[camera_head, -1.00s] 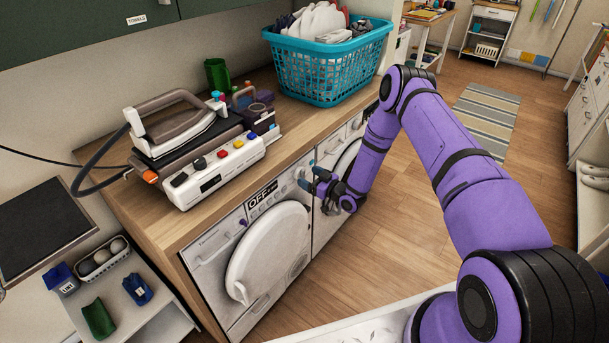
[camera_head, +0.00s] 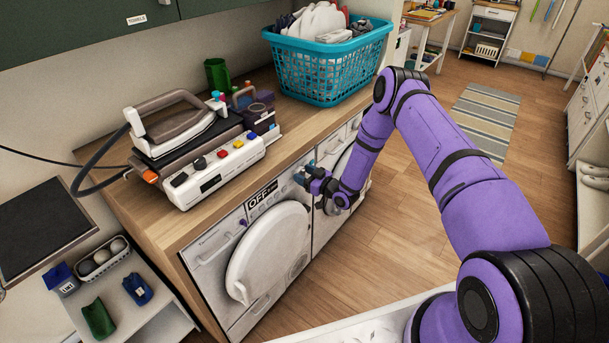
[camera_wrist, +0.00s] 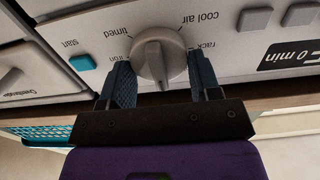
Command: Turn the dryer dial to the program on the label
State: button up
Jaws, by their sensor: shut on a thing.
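The dryer dial (camera_wrist: 158,50) is a grey round knob with a raised ridge, on a white control panel (camera_wrist: 225,62). In the wrist view the panel appears upside down, with "cool air", "timed" and a partly hidden "rack" printed around the dial. My gripper (camera_wrist: 160,66) has its blue-grey fingers on either side of the dial and is shut on it. In the head view my gripper (camera_head: 304,177) is at the right end of the left machine's panel and hides the dial. A black display (camera_head: 262,194) reads "OFF"; its end shows "0 min" in the wrist view.
A teal start button (camera_wrist: 82,62) and grey buttons (camera_wrist: 255,20) flank the dial. The wooden counter (camera_head: 215,218) above holds an iron station (camera_head: 205,150), a green mug (camera_head: 217,74) and a teal laundry basket (camera_head: 330,75).

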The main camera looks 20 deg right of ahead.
jog(key=shift+n, duration=0.3)
jog(key=n, duration=0.4)
jog(key=shift+s+a, duration=0.1)
jog(key=shift+f+n, duration=0.1)
jog(key=shift+n, duration=1.9)
jog(key=o, duration=0.8)
jog(key=shift+o, duration=0.2)
jog(key=v, duration=1)
jog(key=shift+s, duration=0.4)
